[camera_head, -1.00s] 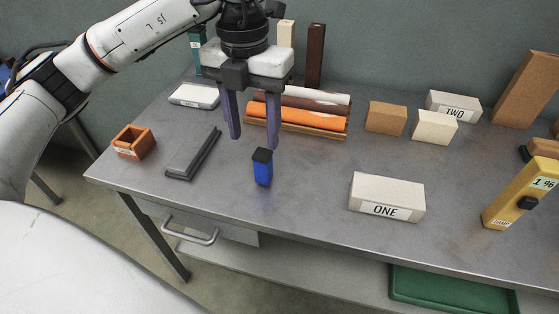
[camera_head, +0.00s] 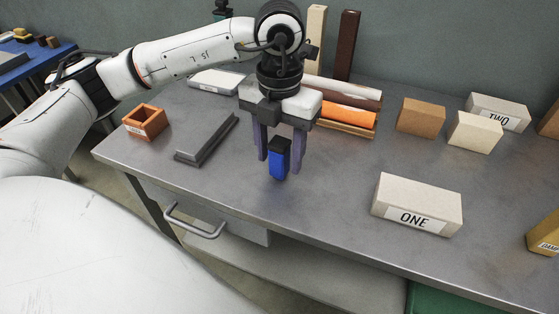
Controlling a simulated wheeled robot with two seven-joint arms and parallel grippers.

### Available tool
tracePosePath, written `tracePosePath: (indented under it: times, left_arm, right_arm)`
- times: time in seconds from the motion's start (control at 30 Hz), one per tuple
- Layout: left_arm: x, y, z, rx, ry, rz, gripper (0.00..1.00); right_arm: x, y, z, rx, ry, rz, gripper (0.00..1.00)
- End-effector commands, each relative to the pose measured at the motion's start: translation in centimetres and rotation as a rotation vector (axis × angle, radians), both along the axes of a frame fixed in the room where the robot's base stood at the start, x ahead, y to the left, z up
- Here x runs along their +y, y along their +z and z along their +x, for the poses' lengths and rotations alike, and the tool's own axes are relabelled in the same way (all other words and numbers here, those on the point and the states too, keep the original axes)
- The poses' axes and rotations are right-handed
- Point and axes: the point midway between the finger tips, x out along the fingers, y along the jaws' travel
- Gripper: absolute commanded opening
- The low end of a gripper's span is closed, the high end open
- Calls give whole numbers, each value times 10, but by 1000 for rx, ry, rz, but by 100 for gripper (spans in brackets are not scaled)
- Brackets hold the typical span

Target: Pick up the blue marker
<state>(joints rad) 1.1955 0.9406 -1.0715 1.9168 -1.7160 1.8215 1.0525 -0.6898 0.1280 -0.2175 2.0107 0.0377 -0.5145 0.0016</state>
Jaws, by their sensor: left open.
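The blue marker (camera_head: 278,163) is a short, thick blue block with a black cap, standing upright on the grey metal table (camera_head: 330,206). My left gripper (camera_head: 279,160) points down over it, with one purple-grey finger on each side of the marker. The fingers are open, and the marker shows in front of and between them. I cannot tell whether either finger touches it. My right gripper is not in view.
A grey bar (camera_head: 206,138) and an orange open box (camera_head: 145,122) lie to the left. A block labelled ONE (camera_head: 417,200) is to the right. Rolls on a rack (camera_head: 347,117) lie close behind the gripper. The front table area is clear.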

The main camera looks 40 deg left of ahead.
Motion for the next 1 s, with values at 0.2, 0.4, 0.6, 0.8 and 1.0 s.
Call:
tracePosePath:
  times: [0.2,0.4,0.6,0.8,1.0]
  left_arm:
    - [1,-27,-1,1,1,0,48]
    - [0,-30,0,0,0,0,48]
    - [0,-29,0,0,0,0,25]
    - [0,-29,0,-1,0,-1,5]
    - [0,-25,0,-3,0,-1,5]
  right_arm:
    - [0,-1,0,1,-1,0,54]
    - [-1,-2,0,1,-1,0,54]
    - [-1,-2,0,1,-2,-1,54]
    - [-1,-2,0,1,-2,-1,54]
    - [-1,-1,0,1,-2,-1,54]
